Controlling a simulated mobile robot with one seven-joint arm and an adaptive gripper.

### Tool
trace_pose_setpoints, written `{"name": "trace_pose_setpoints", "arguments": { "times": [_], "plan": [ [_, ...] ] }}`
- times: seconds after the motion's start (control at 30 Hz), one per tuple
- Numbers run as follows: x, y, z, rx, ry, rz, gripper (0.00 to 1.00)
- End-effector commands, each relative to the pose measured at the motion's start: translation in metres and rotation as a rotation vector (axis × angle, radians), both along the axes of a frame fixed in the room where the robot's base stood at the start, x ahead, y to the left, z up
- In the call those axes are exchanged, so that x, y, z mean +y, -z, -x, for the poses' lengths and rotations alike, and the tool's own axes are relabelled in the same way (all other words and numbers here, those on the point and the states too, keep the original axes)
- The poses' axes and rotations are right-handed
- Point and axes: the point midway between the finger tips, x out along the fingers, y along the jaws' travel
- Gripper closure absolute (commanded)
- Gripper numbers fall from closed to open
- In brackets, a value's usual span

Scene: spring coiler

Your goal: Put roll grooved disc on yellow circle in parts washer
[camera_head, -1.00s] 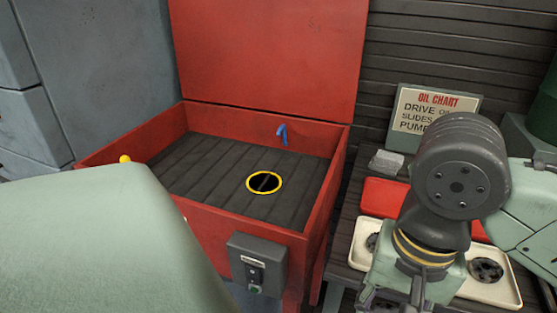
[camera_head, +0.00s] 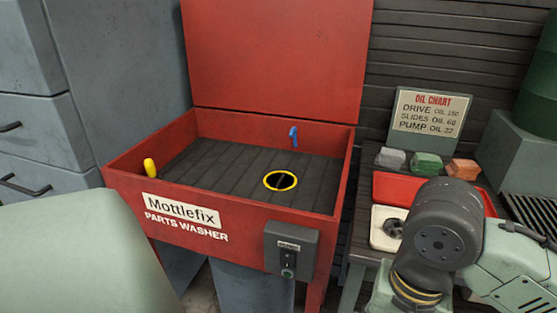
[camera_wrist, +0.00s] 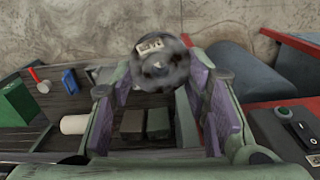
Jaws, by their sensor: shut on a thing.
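The open red parts washer (camera_head: 335,222) stands left of centre in the head view. The yellow circle (camera_head: 280,189) lies on its dark slatted floor, right of the middle, with a black centre and nothing on it. In the wrist view my gripper (camera_wrist: 160,68) is shut on a dark grey, notched round part, which appears to be the roll grooved disc (camera_wrist: 153,70). It is blurred and held at the fingertips. In the head view my wrist is at the lower right, right of the washer; the fingers and held disc are out of frame.
A bench right of the washer holds a red tray (camera_head: 388,186), a white tray (camera_head: 380,238) with a dark round part (camera_head: 393,229), several coloured blocks (camera_head: 426,163) and an oil chart (camera_head: 431,112). The washer's raised lid (camera_head: 275,60) and blue spout (camera_head: 294,137) are behind the circle.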

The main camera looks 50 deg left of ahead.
Motion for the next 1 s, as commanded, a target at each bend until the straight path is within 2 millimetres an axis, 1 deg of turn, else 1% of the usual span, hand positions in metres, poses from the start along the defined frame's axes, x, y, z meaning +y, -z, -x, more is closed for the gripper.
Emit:
{"name": "trace_pose_setpoints", "arguments": {
  "times": [0.03, 0.07, 0.17, 0.2, 0.27, 0.3, 0.37, 0.4, 0.47, 0.5, 0.57, 0.6, 0.7, 0.8, 1.0],
  "plan": [
    [-0.005, 0.017, -0.006, 0.008, 0.021, -0.002, 0.99],
    [-0.008, 0.027, -0.010, 0.009, 0.033, -0.002, 0.99],
    [-0.018, 0.066, -0.027, 0.013, 0.076, -0.002, 0.99],
    [-0.023, 0.084, -0.035, 0.014, 0.096, -0.003, 0.99],
    [-0.030, 0.112, -0.047, 0.015, 0.129, -0.003, 0.99],
    [-0.035, 0.131, -0.055, 0.015, 0.149, -0.003, 0.99],
    [-0.042, 0.160, -0.069, 0.014, 0.182, -0.003, 0.99],
    [-0.047, 0.180, -0.077, 0.014, 0.202, -0.002, 0.99],
    [-0.055, 0.208, -0.090, 0.013, 0.235, -0.003, 0.99],
    [-0.060, 0.228, -0.099, 0.013, 0.255, -0.001, 0.99],
    [-0.067, 0.257, -0.112, 0.012, 0.286, 0.000, 0.99],
    [-0.072, 0.277, -0.121, 0.012, 0.306, 0.000, 0.99],
    [-0.083, 0.320, -0.141, 0.010, 0.353, 0.000, 0.99],
    [-0.092, 0.355, -0.157, 0.006, 0.388, 0.002, 0.99],
    [-0.105, 0.404, -0.181, 0.004, 0.442, 0.001, 0.98]
  ]
}}
